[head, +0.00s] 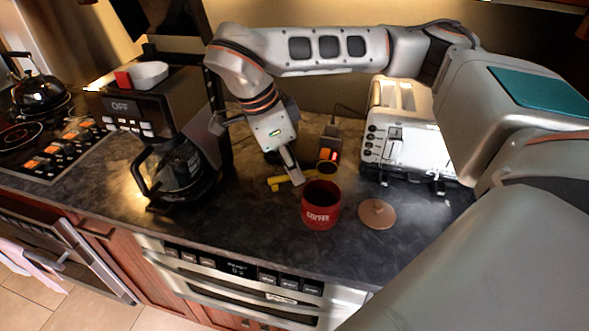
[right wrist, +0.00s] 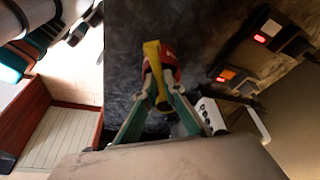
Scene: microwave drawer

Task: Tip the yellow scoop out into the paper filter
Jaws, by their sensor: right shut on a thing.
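My right gripper (head: 292,178) points down over the counter and is shut on the handle of the yellow scoop (head: 279,184). The right wrist view shows the scoop (right wrist: 152,52) between my fingertips (right wrist: 160,95). A white bowl-shaped piece, probably the paper filter (head: 150,73), sits on top of the black coffee maker (head: 185,100), far left of and above the scoop. My left gripper is not visible.
An open red coffee canister (head: 320,208) stands just in front of the scoop. A brown lid (head: 377,214) lies to its right. A toaster (head: 405,130) stands behind. The glass carafe (head: 180,165) is in the coffee maker. A small red piece (head: 123,80) is beside the white piece.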

